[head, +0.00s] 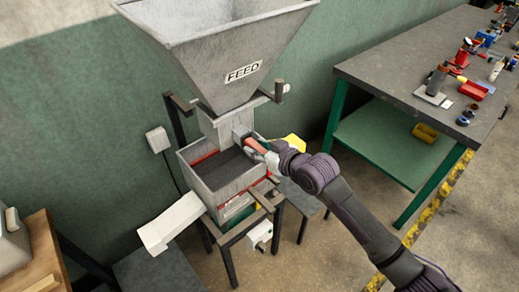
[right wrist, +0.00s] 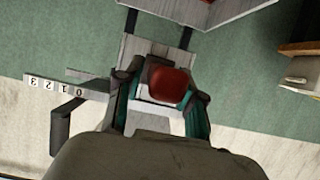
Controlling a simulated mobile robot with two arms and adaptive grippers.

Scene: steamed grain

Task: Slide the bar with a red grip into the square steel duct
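The square steel duct (head: 215,129) comes down from under the grey FEED hopper (head: 238,45). The bar's red grip (head: 255,146) is at the right side of the duct, and it also shows in the right wrist view (right wrist: 168,85). My right gripper (head: 264,153) reaches in from the right, its fingers on either side of the red grip, and looks shut on it. Most of the bar is hidden, so I cannot tell how far it is in the duct. My left gripper is not in view.
An open grey box (head: 215,190) with dark contents stands below the duct on a metal stand. A white chute (head: 170,222) sticks out to the left. A workbench (head: 400,62) with tools is at the right. A scale marked 0 to 3 (right wrist: 55,87) shows in the right wrist view.

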